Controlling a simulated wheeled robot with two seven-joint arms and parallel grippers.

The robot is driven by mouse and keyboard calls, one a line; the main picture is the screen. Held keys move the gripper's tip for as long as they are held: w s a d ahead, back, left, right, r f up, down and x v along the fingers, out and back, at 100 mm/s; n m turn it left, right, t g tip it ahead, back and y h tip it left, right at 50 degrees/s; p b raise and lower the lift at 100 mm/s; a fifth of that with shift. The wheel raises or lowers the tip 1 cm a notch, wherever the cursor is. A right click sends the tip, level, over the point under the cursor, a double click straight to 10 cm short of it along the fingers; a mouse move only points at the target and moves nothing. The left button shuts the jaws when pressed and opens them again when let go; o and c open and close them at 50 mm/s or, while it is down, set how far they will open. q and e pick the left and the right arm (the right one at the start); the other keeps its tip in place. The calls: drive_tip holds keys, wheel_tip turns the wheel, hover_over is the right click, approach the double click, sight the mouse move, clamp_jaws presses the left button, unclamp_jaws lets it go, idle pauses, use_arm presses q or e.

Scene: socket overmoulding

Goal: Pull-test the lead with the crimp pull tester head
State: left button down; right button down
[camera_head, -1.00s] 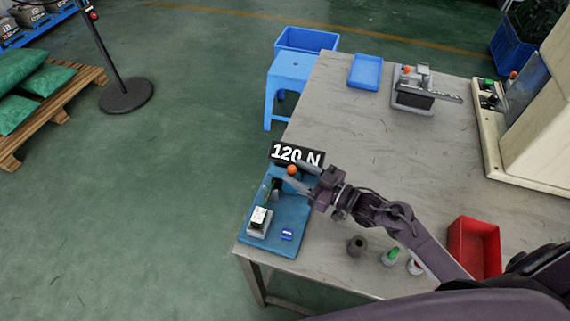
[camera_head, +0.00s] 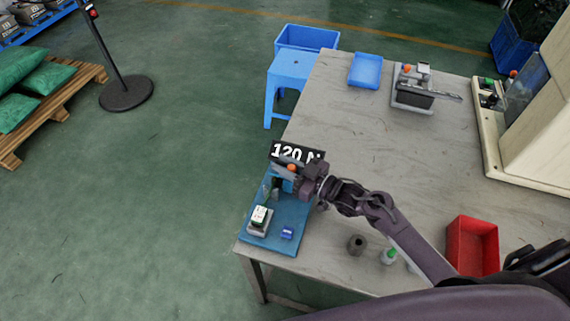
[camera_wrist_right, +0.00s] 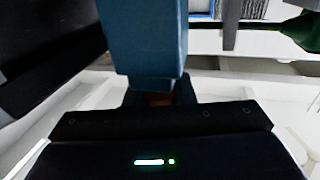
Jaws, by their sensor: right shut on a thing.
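The crimp pull tester stands on a blue base plate (camera_head: 290,208) at the table's near left corner, with a "120 N" sign (camera_head: 283,151) behind it. My right gripper (camera_head: 289,168) is shut on the tester head, at its orange-tipped top (camera_head: 292,167); the gripper partly hides the hold. In the right wrist view a blue tester part (camera_wrist_right: 145,40) stands in front of the dark gripper body. A white-and-green piece in a grey holder (camera_head: 259,222) and a small blue block (camera_head: 287,233) are on the plate. I cannot make out the lead. My left gripper is not in view.
A dark round part (camera_head: 356,244), a green-capped bottle (camera_head: 389,257) and a red bin (camera_head: 472,246) stand near my right arm. A blue tray (camera_head: 366,71) and a grey device (camera_head: 413,88) are at the back. The table's middle is clear.

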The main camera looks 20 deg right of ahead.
sight(295, 166)
drive_tip(key=shift+s+d+p, duration=0.3)
drive_tip(key=shift+s+d, duration=0.35)
drive_tip(key=shift+d, duration=0.25)
drive_tip(key=shift+s+d+p, duration=0.3)
drive_tip(key=shift+s+d, duration=0.3)
drive_tip(key=shift+d, duration=0.4)
drive_tip(key=shift+f, duration=0.1)
drive_tip(key=c, duration=1.6)
unclamp_jaws()
drive_tip(key=o, duration=0.4)
drive_tip(key=shift+s+d, duration=0.15)
drive_tip(key=shift+c, duration=0.2)
